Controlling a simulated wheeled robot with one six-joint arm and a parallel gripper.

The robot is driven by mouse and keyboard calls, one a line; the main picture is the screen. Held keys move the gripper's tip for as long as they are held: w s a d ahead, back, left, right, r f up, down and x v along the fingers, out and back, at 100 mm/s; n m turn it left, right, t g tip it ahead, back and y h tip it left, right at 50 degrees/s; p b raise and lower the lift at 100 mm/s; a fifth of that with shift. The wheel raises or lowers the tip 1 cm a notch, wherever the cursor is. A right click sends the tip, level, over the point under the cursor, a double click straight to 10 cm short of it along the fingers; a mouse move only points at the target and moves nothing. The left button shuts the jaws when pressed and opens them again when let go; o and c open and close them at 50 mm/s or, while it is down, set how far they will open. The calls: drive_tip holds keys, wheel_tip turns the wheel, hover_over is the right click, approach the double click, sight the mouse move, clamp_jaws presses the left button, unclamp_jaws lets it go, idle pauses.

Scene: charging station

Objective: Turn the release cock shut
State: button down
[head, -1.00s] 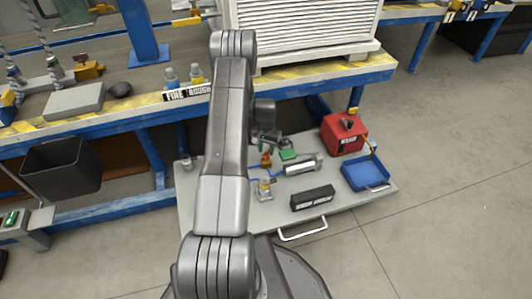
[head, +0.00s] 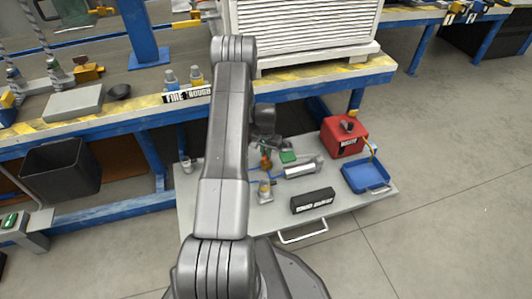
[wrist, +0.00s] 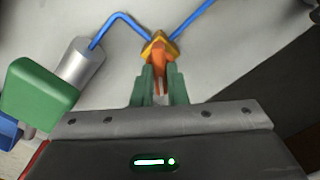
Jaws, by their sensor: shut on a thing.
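The release cock has a yellow-orange body (wrist: 152,47) with a blue pipe running off on each side. Its orange lever (wrist: 159,68) points down the wrist picture, between my fingers. My gripper (wrist: 159,78) has green fingers, shut on the lever from both sides. In the head view the cock shows as a small orange spot (head: 265,162) on the grey cart top, just below the end of my arm. My arm partly hides that area, and my fingertips are hard to make out there.
A silver cylinder (wrist: 82,64) and a green block (wrist: 40,88) lie close left in the wrist view. The grey cart (head: 365,205) also bears a red can (head: 343,139), a blue tray (head: 365,177) and a black labelled box (head: 312,201). The workbench edge (head: 140,115) stands behind.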

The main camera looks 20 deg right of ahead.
drive_tip(key=m+b, duration=0.1)
drive_tip(key=m, duration=0.4)
drive_tip(key=shift+m, duration=2.4)
drive_tip(key=c, duration=1.5)
unclamp_jaws()
drive_tip(key=shift+o, duration=0.3)
wheel_tip(320, 180, up, 14)
drive_tip(key=p, duration=0.4)
